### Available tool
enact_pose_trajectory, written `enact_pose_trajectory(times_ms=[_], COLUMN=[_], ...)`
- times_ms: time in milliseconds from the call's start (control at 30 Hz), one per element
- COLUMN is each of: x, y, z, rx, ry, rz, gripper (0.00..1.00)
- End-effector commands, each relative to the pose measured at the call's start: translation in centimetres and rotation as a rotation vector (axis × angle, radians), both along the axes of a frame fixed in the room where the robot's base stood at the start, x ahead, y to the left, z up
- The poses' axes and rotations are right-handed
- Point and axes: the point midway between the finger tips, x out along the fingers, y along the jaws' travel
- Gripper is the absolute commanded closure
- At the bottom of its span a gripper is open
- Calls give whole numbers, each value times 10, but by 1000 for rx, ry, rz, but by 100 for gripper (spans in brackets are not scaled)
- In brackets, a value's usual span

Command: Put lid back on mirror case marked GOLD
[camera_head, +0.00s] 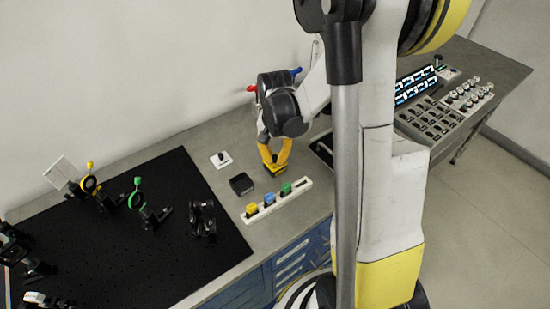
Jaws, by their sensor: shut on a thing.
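My gripper (274,160) has yellow fingers and points down over the grey bench. It is shut on a small dark piece with yellow on it (275,170); the fingers hide part of it. It may be the lid, but I cannot read any marking. I cannot tell whether the piece touches the bench. A small black square box (241,184), perhaps the mirror case, sits on the bench to the left of my gripper and apart from it. No GOLD label is readable at this size.
A white strip (298,190) with yellow, blue and green blocks lies in front of my gripper. A white plate with a black knob (221,159) lies behind the box. A black optics board (150,270) with several mounts fills the left. Trays of parts (430,121) stand right.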

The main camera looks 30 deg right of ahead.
Motion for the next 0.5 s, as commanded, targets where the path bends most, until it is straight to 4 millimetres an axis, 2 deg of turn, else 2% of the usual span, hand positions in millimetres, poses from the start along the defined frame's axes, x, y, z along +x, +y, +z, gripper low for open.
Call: enact_pose_trajectory(times_ms=[333,367,400,433,500], x=[0,0,0,0,0], y=[0,0,0,0,0], z=[0,0,0,0,0], rx=[0,0,0,0,0], ry=[0,0,0,0,0], rz=[0,0,0,0,0], gripper=[100,84,71,65,65])
